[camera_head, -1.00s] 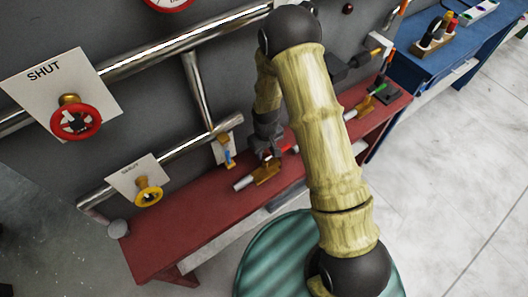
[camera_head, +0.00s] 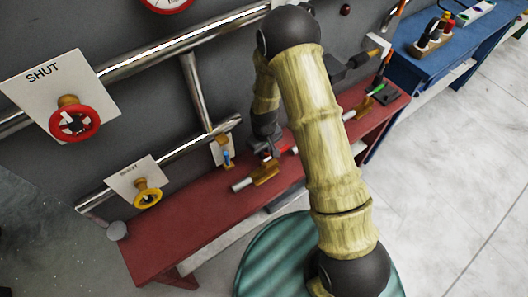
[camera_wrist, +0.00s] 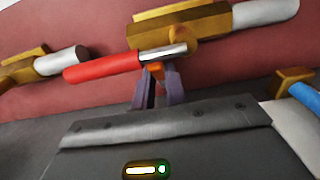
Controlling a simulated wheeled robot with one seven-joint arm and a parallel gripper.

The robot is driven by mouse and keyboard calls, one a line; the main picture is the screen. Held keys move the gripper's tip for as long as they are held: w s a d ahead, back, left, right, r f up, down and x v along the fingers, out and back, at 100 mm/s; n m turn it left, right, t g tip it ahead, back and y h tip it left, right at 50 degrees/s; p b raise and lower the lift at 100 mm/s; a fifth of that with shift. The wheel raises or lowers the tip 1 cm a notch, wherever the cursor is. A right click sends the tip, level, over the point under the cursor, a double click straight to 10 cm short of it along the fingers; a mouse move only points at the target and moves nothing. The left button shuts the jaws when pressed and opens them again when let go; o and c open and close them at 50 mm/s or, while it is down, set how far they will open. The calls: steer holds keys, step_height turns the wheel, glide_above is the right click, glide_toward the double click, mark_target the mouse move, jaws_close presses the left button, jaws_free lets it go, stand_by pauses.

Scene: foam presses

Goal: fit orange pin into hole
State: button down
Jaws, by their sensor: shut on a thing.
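My gripper (camera_wrist: 156,88) shows in the wrist view with its dark fingers closed around a small orange pin (camera_wrist: 156,71), of which only a little shows. The pin's far end meets or lies behind a red and silver rod (camera_wrist: 112,66) on a brass press (camera_wrist: 185,24) with a pale cylinder. I cannot tell whether the pin touches the rod, and I see no hole. In the head view my gripper (camera_head: 267,148) is small and partly hidden, above the red bench by the brass press (camera_head: 265,174); the pin cannot be made out there.
Another brass press (camera_wrist: 28,68) stands at the left in the wrist view, and a blue handle (camera_wrist: 304,97) at the right. In the head view, a steel pipe (camera_head: 185,150) runs close behind the red bench (camera_head: 170,228). The bench's left part is clear.

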steer(key=r, duration=0.3)
steer(key=r+b, duration=0.1)
steer(key=r, duration=0.2)
steer(key=shift+s+a+r, duration=0.15)
steer(key=shift+s+r, duration=0.05)
steer(key=shift+r, duration=0.15)
steer(key=s+a+b, duration=0.2)
steer(key=s+a, duration=0.1)
steer(key=s, duration=0.5)
steer(key=s+a+b, duration=0.2)
steer(key=s+a, duration=0.2)
steer(key=s, duration=0.4)
steer(key=shift+a, duration=0.25)
